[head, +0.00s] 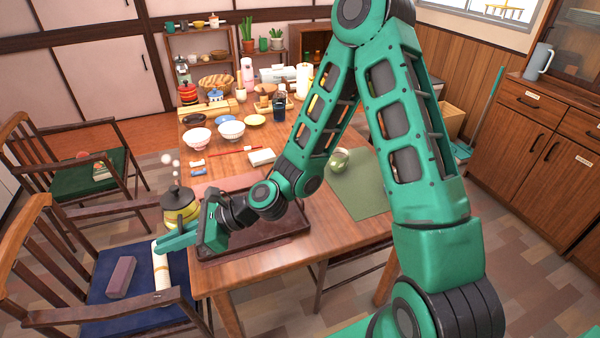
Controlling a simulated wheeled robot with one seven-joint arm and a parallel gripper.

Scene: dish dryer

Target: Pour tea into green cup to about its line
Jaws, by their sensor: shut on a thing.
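A dark-lidded teapot with an olive-yellow body (180,207) shows at the left end of the table, just behind my gripper (174,239). My gripper is shut, its fingers pointing left, apparently on the teapot; the grip itself is hidden. The teapot looks roughly upright, with pale round puffs (170,160) above it. The green cup (338,161) stands on a green mat (362,190) at the right of the table, beyond my forearm. Its fill line and contents are too small to tell.
A dark tray (283,226) lies beneath my wrist. White bowls (231,130) and several dishes crowd the far table. Chairs stand at left; one seat holds a mauve block (121,277). A pale banded roll (162,268) shows below my fingers.

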